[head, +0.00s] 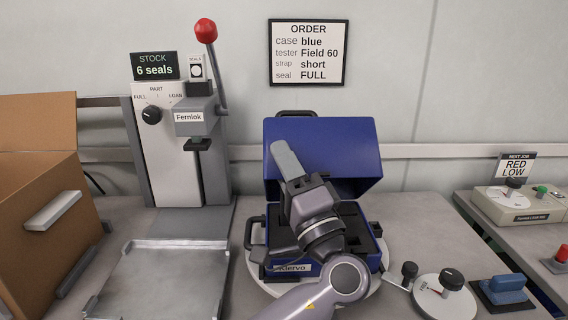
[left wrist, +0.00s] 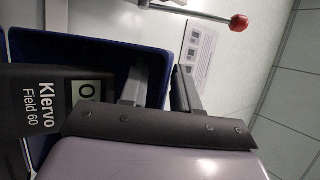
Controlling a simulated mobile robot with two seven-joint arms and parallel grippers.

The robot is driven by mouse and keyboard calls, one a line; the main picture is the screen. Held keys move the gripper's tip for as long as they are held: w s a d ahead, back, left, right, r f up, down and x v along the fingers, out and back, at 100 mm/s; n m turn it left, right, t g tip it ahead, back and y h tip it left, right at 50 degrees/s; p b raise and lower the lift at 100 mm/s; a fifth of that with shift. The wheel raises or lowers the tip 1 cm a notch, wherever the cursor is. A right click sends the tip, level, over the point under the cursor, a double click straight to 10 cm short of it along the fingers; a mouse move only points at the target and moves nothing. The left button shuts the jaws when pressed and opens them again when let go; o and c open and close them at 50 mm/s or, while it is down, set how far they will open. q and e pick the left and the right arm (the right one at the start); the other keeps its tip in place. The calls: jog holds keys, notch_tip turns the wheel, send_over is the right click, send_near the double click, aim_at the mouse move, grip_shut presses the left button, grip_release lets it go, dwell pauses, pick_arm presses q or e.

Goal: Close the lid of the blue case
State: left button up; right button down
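The blue case (head: 376,258) stands open on the bench in the head view, its lid (head: 345,150) raised at the back. In the left wrist view a blue wall of it (left wrist: 100,52) shows beside a dark Klervo Field 60 tester (left wrist: 40,105). My left gripper (head: 284,155) is in front of the lid's left part and over the case, hiding much of the inside. In the left wrist view its fingers (left wrist: 160,88) are apart, with a blue edge showing between them; I cannot tell whether they touch it. My right gripper is not in view.
A seal press (head: 180,150) with a red-knobbed lever stands left of the case, a metal tray (head: 165,285) before it. A cardboard box (head: 40,215) is far left. A white dial (head: 444,300) and a blue block (head: 503,290) sit to the right.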

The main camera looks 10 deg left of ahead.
pick_arm(q)
jog(key=shift+b+v, duration=0.3)
jog(key=shift+v, duration=3.25)
